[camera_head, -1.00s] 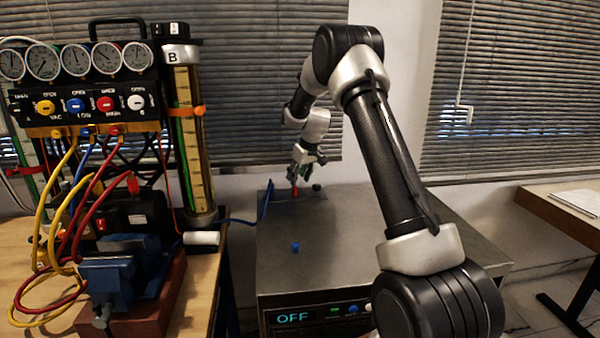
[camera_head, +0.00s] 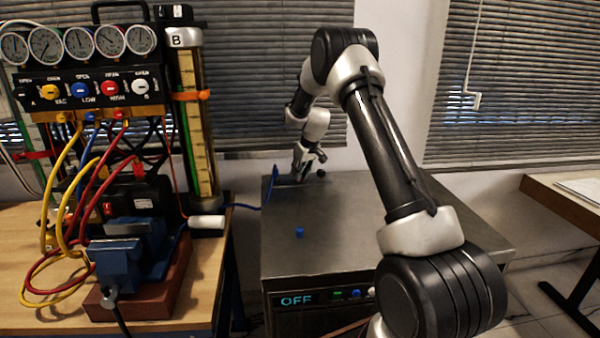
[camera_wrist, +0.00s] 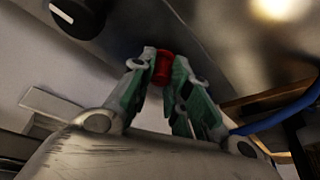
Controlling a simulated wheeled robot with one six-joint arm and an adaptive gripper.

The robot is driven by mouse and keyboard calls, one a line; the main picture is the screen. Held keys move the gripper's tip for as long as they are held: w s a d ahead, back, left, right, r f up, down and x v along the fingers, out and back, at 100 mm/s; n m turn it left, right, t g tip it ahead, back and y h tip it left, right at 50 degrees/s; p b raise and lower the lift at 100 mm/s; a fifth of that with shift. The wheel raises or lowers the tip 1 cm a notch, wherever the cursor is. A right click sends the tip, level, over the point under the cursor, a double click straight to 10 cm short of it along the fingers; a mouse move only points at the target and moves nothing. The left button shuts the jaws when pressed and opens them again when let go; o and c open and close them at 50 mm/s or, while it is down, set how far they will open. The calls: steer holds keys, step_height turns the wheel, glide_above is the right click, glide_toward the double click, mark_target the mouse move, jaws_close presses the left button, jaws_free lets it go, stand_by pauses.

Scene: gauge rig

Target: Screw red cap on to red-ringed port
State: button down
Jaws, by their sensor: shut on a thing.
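The red cap (camera_wrist: 162,68) is held between the fingertips of my gripper (camera_wrist: 162,70) in the wrist view. The cap touches both fingers. In the head view my gripper (camera_head: 303,176) is at the far side of the grey metal bench top (camera_head: 370,225), low over it or near it. The red cap cannot be made out there. I cannot pick out the red-ringed port with certainty. A small red part (camera_head: 138,168) shows on the black unit on the wooden table, too small to tell what it is.
A blue cap (camera_head: 299,232) stands on the bench top, with clear metal around it. A small black thing (camera_head: 321,173) sits right of my gripper. The gauge manifold (camera_head: 85,85), hoses, tall cylinder (camera_head: 193,120) and blue vise (camera_head: 128,258) crowd the left table.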

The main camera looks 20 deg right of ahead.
steer(key=c, duration=2.1)
jaws_free()
jaws_close()
steer(key=shift+r, duration=0.1)
steer(key=shift+r, duration=0.1)
steer(key=shift+r, duration=0.3)
steer(key=shift+a+f, duration=0.1)
steer(key=shift+f, duration=0.4)
steer(key=m+h, duration=0.1)
steer(key=m, duration=0.2)
steer(key=shift+m+h, duration=0.3)
steer(key=shift+m, duration=0.1)
steer(key=shift+m+h, duration=0.3)
steer(key=shift+m, duration=0.4)
